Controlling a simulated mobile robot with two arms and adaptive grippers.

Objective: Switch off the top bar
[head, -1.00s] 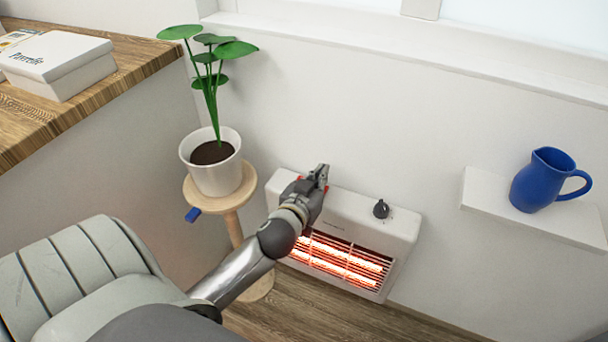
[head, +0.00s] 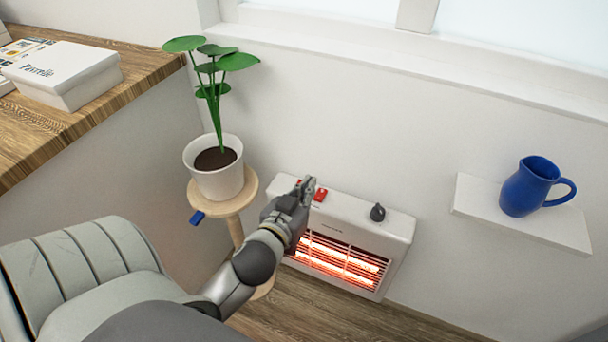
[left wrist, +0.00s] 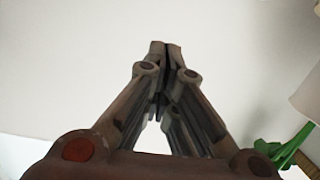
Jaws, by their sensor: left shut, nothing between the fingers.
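A white heater (head: 358,222) is fixed low on the wall in the head view. Its bars (head: 340,262) glow orange-red behind a grille, upper and lower alike. On its top are a red rocker switch (head: 320,194) and a black knob (head: 377,212). Another bit of red (head: 299,182) shows behind my fingers, mostly hidden. My left gripper (head: 308,185) is shut and empty, just left of the clear red switch. I cannot tell whether it touches the heater. The left wrist view shows the shut fingertips (left wrist: 165,46) against pale wall. My right gripper is out of view.
A potted plant (head: 218,170) stands on a round wooden stand (head: 240,198) left of the heater, close to my arm. A blue jug (head: 527,187) sits on a white wall shelf (head: 570,230) at the right. A wooden counter (head: 130,80) holds a white box (head: 62,75).

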